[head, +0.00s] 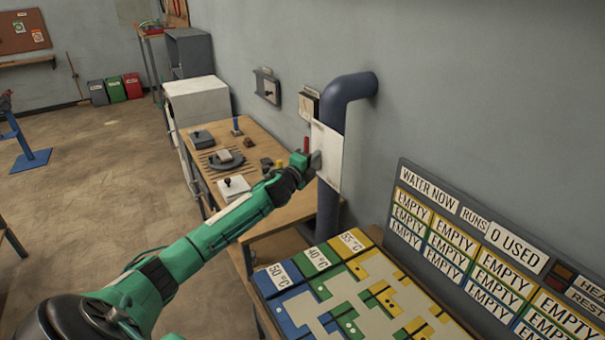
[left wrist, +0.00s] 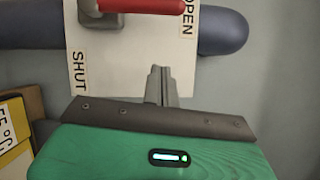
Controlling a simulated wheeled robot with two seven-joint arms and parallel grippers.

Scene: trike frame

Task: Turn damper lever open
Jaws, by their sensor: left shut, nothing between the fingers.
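The damper's white plate (head: 328,158) is fixed on the blue pipe (head: 329,205); the plate also shows in the left wrist view (left wrist: 120,60). The red damper lever (head: 306,146) stands upright, along the pipe. In the left wrist view the red lever (left wrist: 150,5) is cut off by the top edge, and its tip is beside the OPEN label (left wrist: 188,17). The SHUT label (left wrist: 80,72) is at the plate's other corner. My left gripper (head: 314,162) is shut and empty in front of the plate. Its fingers (left wrist: 160,75) are apart from the lever in the wrist view. My right gripper is out of view.
A wooden workbench (head: 262,150) with small fixtures stands left of the pipe. A sign panel (head: 480,240) with several EMPTY labels is on the right. Open floor lies left.

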